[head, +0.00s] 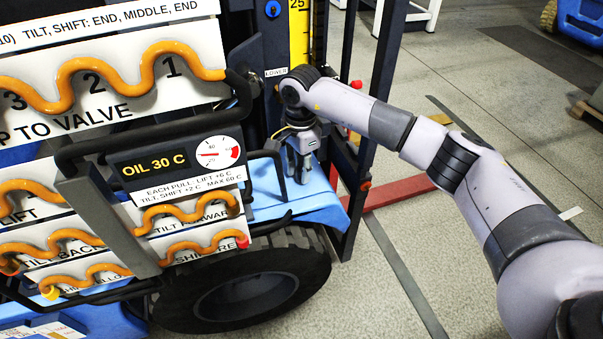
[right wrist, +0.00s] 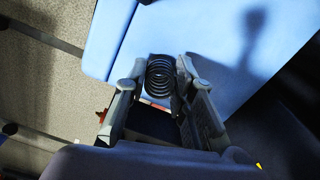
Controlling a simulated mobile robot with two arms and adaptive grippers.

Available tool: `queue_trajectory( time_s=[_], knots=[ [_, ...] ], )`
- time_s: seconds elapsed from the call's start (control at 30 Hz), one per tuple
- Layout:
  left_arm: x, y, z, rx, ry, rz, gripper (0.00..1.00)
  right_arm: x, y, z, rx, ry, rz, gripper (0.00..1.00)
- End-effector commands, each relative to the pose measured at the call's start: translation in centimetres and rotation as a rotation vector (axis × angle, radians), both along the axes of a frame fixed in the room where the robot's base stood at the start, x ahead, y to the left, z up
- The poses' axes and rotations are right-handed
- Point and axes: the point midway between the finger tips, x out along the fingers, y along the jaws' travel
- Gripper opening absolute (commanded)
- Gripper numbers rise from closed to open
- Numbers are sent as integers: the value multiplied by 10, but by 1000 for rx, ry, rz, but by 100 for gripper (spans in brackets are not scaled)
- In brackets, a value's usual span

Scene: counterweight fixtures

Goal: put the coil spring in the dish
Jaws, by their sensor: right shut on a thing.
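The coil spring (right wrist: 160,76) is a dark wire coil between the fingertips of my right gripper (right wrist: 161,84) in the right wrist view. The gripper is shut on it. A light blue surface (right wrist: 205,42) shows behind the spring. In the head view my right gripper (head: 300,170) points down over the light blue ledge (head: 268,185) of the truck, between the gauge panel and the dark mast. The spring cannot be made out there. I see no dish in either view. My left gripper is not in view.
The oil gauge panel (head: 178,163) stands left of the gripper. Orange hoses (head: 75,70) and dark bars fill the left side. A dark mast post (head: 372,95) stands right of the gripper. A black tyre (head: 245,290) is below. Grey floor (head: 480,90) lies open at right.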

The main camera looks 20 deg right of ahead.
Motion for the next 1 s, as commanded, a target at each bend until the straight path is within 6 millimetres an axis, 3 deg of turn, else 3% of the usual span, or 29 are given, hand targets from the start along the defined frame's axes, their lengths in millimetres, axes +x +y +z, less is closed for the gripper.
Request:
queue_trajectory(
  time_s=[0.2, 0.57, 0.77, 1.0],
  knots=[
    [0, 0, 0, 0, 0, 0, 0, 0, 0, 0, 0, 0, 0, 1],
    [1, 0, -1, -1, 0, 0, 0, 1, 0, 12, 0, -2, 0, 1],
    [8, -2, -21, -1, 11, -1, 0, 1, 0, 48, 1, -5, -1, 1],
    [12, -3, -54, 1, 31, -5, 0, 1, 0, 119, 0, -5, 0, 1]
  ],
)
